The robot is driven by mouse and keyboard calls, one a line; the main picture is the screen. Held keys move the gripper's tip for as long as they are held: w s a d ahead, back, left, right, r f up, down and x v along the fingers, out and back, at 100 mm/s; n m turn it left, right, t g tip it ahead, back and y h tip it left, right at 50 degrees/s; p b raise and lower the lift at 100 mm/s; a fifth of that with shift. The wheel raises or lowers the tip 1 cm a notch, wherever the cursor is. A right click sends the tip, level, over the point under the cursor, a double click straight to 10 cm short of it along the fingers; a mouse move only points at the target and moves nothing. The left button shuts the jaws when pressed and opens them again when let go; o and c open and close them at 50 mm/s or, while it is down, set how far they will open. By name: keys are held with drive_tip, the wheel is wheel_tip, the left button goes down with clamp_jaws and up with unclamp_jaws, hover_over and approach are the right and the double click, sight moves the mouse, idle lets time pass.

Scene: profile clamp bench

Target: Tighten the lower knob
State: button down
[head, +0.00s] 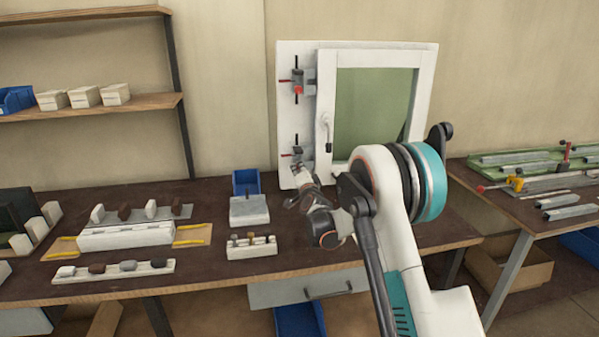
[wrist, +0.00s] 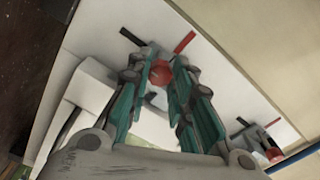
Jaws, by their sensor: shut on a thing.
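The lower clamp (head: 296,151) sits on the white board at the left of the window frame, with red and black bars sticking out. Its round red knob (wrist: 160,73) shows between my fingertips in the wrist view. My gripper (wrist: 158,70) is shut on this knob, with a teal-lined finger on each side. In the head view my gripper (head: 299,168) is at the lower clamp and hides its knob. The upper clamp (head: 299,82), with its own red knob (head: 298,89), is above and free. A second clamp also shows at the lower right of the wrist view (wrist: 257,138).
The white window frame (head: 427,95) with a lever handle (head: 327,130) stands just right of the clamps. A blue bin (head: 246,181), a pale block (head: 249,209) and a small rack (head: 251,248) are on the bench (head: 210,270) to the left of my gripper.

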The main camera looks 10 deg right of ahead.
idle(0.4)
drive_tip(key=c, duration=1.4)
unclamp_jaws()
drive_tip(key=s, duration=1.2)
